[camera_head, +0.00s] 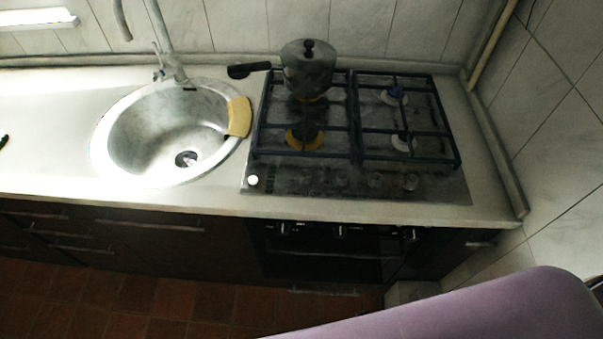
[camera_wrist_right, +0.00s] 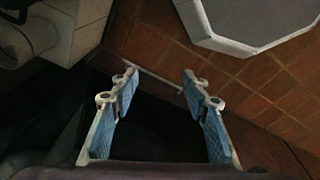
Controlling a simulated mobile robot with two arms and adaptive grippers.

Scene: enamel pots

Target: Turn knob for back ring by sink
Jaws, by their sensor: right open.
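The gas hob (camera_head: 457,184) is set in the counter to the right of the sink (camera_head: 112,120) in the head view. A dark pot (camera_head: 309,72) stands on the back ring by the sink, its handle pointing left; it mostly covers that ring. Several round knobs (camera_head: 341,179) line the hob's front strip, dim and hard to tell apart. I cannot read their settings. My right gripper (camera_wrist_right: 158,80) is open and empty in the right wrist view, over dark ground and tiled floor, with no knob near its fingers. My left gripper is not in view.
A yellow sponge-like piece (camera_head: 238,117) lies on the sink's right rim. Oven knobs (camera_head: 340,231) sit on the dark front below the counter. A tiled wall (camera_head: 560,135) closes off the right side. Brown floor tiles (camera_head: 120,300) are clear at lower left.

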